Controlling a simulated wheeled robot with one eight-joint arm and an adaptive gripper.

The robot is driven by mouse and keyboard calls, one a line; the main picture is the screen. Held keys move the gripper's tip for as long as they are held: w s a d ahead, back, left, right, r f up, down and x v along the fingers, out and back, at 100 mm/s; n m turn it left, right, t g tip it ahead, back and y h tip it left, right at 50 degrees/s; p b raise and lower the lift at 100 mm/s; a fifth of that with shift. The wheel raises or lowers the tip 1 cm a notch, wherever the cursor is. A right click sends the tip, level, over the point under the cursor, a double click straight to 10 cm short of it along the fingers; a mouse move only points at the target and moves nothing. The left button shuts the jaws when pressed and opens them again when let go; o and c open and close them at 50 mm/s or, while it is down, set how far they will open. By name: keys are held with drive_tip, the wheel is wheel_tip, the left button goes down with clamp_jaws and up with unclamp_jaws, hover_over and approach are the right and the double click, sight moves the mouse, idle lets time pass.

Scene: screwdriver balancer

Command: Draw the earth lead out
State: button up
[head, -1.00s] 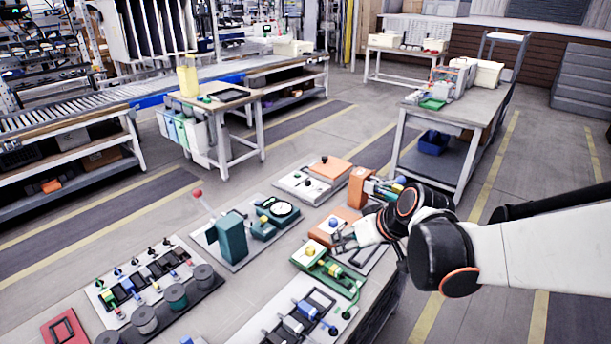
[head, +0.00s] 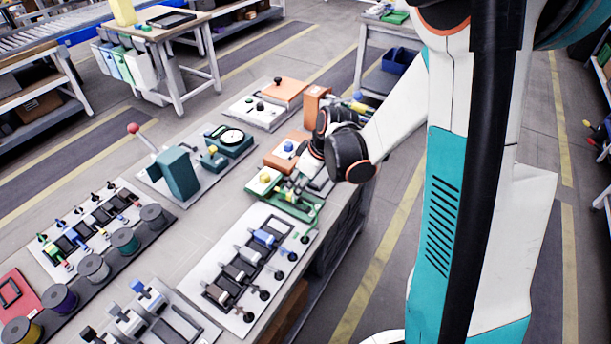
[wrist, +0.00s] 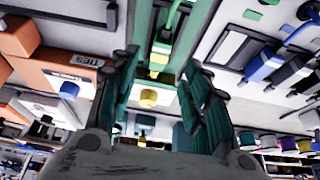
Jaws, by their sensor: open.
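The earth lead appears to be the green plug with yellow bands and green cable (head: 308,210) on a green fixture (head: 262,184) with a yellow knob. My gripper (head: 291,186) is open over the fixture. In the wrist view the teal fingers of my gripper (wrist: 163,82) stand apart on both sides of a green bar with yellow bands (wrist: 172,20). No grip on it shows. The fingers and palm hide part of the fixture, and I cannot tell whether a finger touches the lead.
A white panel with grey and blue plugs (head: 222,262) lies in front. An orange block with a blue knob (head: 278,150) and a teal-green press with a red-knobbed lever (head: 178,172) stand behind and left. The bench's right edge is close by.

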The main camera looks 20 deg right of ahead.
sight(286, 193)
drive_tip(key=b+x, duration=0.2)
drive_tip(key=x, duration=0.4)
drive_tip(key=shift+w+f, duration=0.1)
drive_tip(key=shift+f, duration=0.05)
drive_tip(key=shift+c, duration=0.5)
clamp_jaws()
drive_tip(key=c, duration=0.6)
unclamp_jaws()
clamp_jaws()
drive_tip(key=shift+s+d, duration=0.1)
drive_tip(key=shift+s, duration=0.15)
drive_tip(key=shift+s+d, duration=0.45)
drive_tip(key=shift+s, duration=0.1)
